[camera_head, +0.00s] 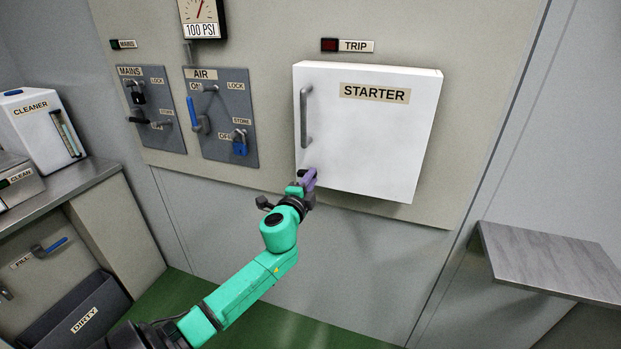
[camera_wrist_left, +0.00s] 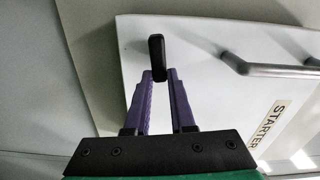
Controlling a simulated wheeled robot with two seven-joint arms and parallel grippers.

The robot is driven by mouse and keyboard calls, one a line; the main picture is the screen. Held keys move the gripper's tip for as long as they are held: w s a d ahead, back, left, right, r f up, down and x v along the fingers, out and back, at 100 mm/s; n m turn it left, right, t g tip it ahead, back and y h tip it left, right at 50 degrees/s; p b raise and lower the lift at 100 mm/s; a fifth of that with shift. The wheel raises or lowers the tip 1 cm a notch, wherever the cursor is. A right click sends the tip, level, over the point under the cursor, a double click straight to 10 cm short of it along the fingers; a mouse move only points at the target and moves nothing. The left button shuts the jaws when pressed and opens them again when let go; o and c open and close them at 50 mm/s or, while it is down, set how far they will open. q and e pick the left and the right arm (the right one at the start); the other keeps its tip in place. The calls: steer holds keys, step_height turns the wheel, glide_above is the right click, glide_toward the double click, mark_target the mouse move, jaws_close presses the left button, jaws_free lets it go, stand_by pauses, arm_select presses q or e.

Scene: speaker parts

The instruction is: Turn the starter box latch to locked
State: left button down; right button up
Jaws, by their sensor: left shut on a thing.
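The white starter box (camera_head: 375,145) hangs on the wall panel with its door closed, a grey bar handle (camera_head: 306,117) on the door's left side and a STARTER label. My left gripper (camera_head: 308,180) is at the door's lower left corner, below the handle. In the left wrist view, its purple fingers (camera_wrist_left: 160,76) are shut on a small black latch (camera_wrist_left: 157,50) on the white door. The latch stands lengthwise up the picture, nearly in line with the fingers. In the head view the gripper hides the latch. My right gripper is not in view.
A dark red TRIP lamp (camera_head: 330,45) is above the box. Left of it are the grey AIR panel (camera_head: 223,150) with a blue lever and blue padlock, and the MAINS panel (camera_head: 167,115). A grey shelf (camera_head: 550,262) juts out at right. Space right of the box is clear.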

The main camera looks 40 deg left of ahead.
arm_select(q)
steer(key=shift+f+m, duration=0.15)
steer(key=shift+m, duration=0.45)
steer(key=c, duration=0.8)
jaws_free()
steer(key=shift+o, duration=0.2)
steer(key=shift+s, duration=0.1)
steer(key=b+v, duration=0.2)
steer(key=v, duration=1.2)
steer(key=shift+s, duration=0.2)
